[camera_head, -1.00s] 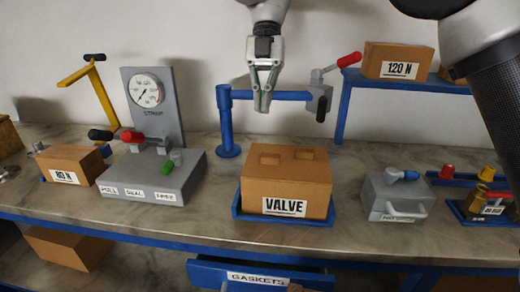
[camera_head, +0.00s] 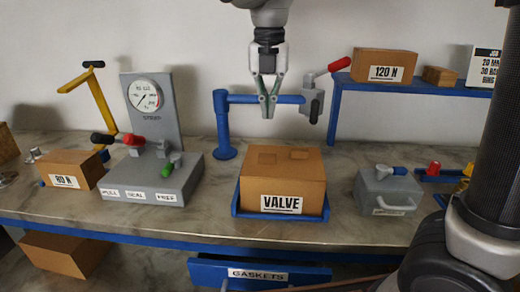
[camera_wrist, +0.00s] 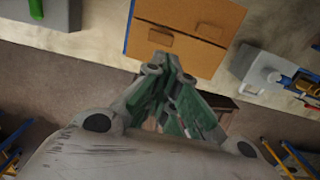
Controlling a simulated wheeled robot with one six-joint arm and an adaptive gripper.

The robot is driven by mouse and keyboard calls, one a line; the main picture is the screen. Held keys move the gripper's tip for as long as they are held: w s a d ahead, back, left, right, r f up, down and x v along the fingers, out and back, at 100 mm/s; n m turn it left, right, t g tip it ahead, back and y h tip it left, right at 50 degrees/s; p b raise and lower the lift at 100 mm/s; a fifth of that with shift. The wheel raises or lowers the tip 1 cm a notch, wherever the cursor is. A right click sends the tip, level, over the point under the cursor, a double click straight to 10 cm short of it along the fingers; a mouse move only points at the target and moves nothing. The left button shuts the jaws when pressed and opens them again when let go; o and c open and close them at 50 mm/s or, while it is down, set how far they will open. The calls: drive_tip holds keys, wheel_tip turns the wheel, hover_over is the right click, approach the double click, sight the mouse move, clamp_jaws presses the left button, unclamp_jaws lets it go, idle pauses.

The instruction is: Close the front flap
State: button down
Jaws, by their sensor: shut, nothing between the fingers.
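The brown box marked VALVE (camera_head: 282,192) sits in a blue tray (camera_head: 262,216) on the bench. Its top looks flat, with two small tabs on it.
A blue post with a crossbar (camera_head: 222,125) and red-handled clamp stands behind the box. A grey gauge fixture (camera_head: 150,180) is left, a grey handled case (camera_head: 388,192) right. The GASKETS drawer (camera_head: 258,274) is below. My arm covers the right side.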

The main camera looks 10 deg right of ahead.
hover_over(269, 165)
drive_tip(key=f, duration=1.2)
drive_tip(key=shift+s+a, duration=0.2)
drive_tip(key=shift+w+d+f, duration=0.1)
drive_tip(key=shift+f, duration=0.45)
drive_tip(key=shift+r, duration=0.1)
